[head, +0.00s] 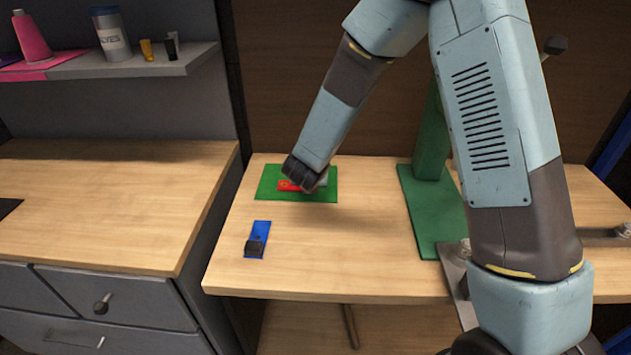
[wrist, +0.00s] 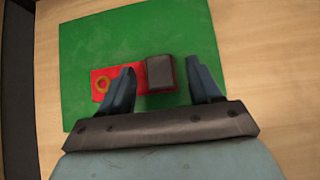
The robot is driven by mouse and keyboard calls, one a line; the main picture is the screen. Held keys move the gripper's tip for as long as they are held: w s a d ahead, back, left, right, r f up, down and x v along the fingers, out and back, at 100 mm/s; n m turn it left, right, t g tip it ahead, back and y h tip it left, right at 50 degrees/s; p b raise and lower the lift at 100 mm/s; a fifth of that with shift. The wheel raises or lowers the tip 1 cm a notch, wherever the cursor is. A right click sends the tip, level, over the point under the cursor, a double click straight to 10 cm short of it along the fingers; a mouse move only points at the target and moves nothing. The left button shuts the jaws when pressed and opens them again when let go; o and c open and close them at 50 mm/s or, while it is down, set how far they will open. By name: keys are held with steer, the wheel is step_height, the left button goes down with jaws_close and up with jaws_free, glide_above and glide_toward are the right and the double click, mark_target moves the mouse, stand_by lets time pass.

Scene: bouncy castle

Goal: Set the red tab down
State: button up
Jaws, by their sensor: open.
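The red tab (head: 286,185) lies on a green mat (head: 325,194) on the wooden table. In the wrist view the red tab (wrist: 103,71) is a flat strip with a yellow ring near its left end and a dark block (wrist: 160,73) on it. The green mat (wrist: 80,40) fills most of that view. My gripper (wrist: 165,78) is open, with one finger on each side of the dark block and a gap visible on both sides. In the head view my gripper (head: 306,180) is low over the mat and hides part of the tab.
A blue tab (head: 259,228) with a dark block lies nearer the table's front edge. A green post on a green base (head: 425,200) stands to the right. A grey drawer cabinet (head: 110,290) is to the left. The table's front middle is clear.

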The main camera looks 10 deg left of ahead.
steer(key=v, duration=1.1)
steer(key=shift+s+r, duration=0.15)
steer(key=shift+d, duration=0.1)
